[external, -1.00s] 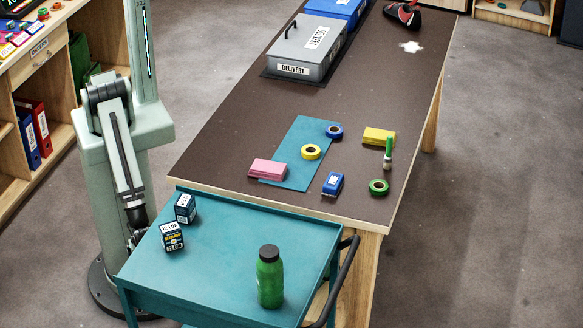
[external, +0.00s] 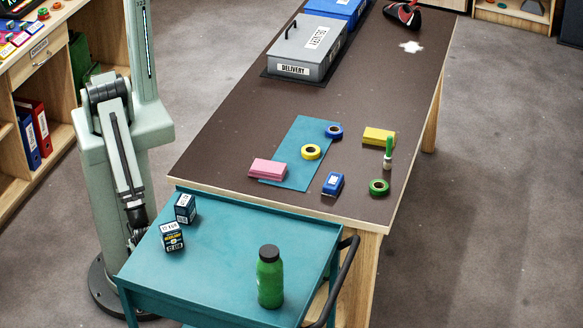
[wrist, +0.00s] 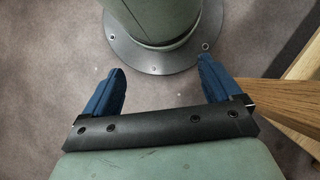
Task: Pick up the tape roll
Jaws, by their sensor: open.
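Three tape rolls lie flat on the dark table (external: 240,135). The yellow roll (external: 311,152) and the blue roll (external: 334,131) are on or at the edge of the teal mat (external: 296,172). The green roll (external: 379,187) lies near the table's front right corner. In the wrist view my gripper (wrist: 162,85) is open and empty, its two blue fingers wide apart over the floor near my base. In the external view my arm hangs folded down at the left, away from the rolls, and its fingers are hidden behind the cart.
A teal cart (external: 225,255) with two small boxes (external: 173,237) and a green bottle (external: 270,277) stands before the table. A pink block (external: 267,169), yellow block (external: 379,136), blue item (external: 333,184) and green-capped tube (external: 388,152) lie around the rolls. A grey delivery box (external: 305,50) stands farther back.

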